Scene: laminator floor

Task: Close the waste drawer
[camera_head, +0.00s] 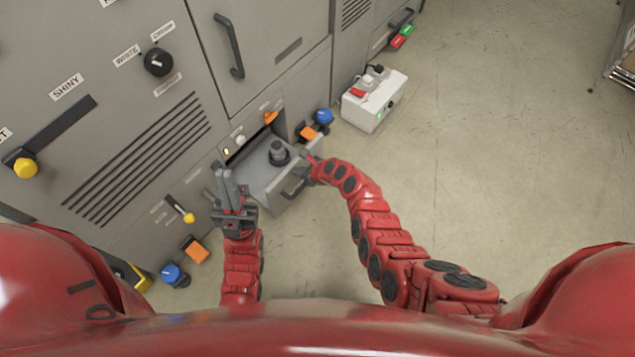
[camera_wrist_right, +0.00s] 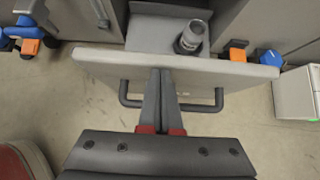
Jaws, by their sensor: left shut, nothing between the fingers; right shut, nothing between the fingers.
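The waste drawer (camera_head: 262,178) stands pulled out from the grey machine low down, with a dark cylindrical object (camera_head: 279,153) inside it. In the right wrist view the drawer's front panel (camera_wrist_right: 105,62) and dark bar handle (camera_wrist_right: 205,106) are seen close up, with the cylinder (camera_wrist_right: 191,38) behind the panel. My right gripper (camera_wrist_right: 160,75) is shut and empty, its fingertips at the middle of the front panel; I cannot tell whether they touch. My left gripper (camera_head: 226,178) is shut and empty, pointing up at the left side of the drawer in the head view.
A white box (camera_head: 373,103) with a red part stands on the floor right of the drawer. A yellow-knobbed lever (camera_head: 187,215) is on the left.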

